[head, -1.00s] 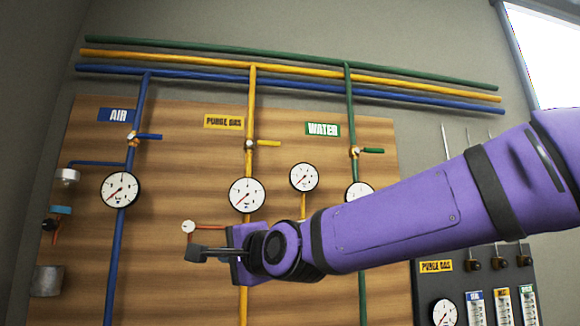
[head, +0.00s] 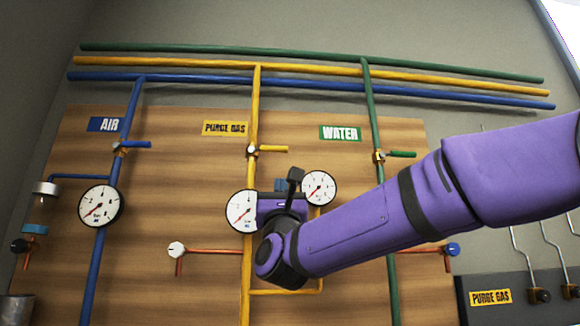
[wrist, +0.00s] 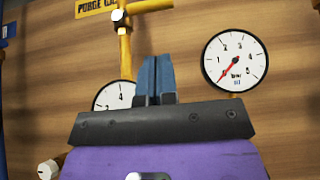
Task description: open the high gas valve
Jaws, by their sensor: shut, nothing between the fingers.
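The high gas valve has a yellow lever (head: 273,149) on the yellow purge gas pipe (head: 256,105), under the PURGE GAS sign. The lever lies level and points right from the pipe. In the wrist view the valve body (wrist: 119,18) and lever (wrist: 152,6) are at the top, partly cut off. My gripper (head: 281,185) is below the lever, between the two gauges, and apart from the valve. In the wrist view its blue fingers (wrist: 155,78) are together, with nothing between them, pointing up at the board.
Two gauges flank my gripper: the left one (head: 240,210), partly hidden by it, and the right one (head: 319,187). The air lever (head: 137,144) and water lever (head: 402,154) sit on the neighbouring pipes. A white knob (head: 176,249) is lower left.

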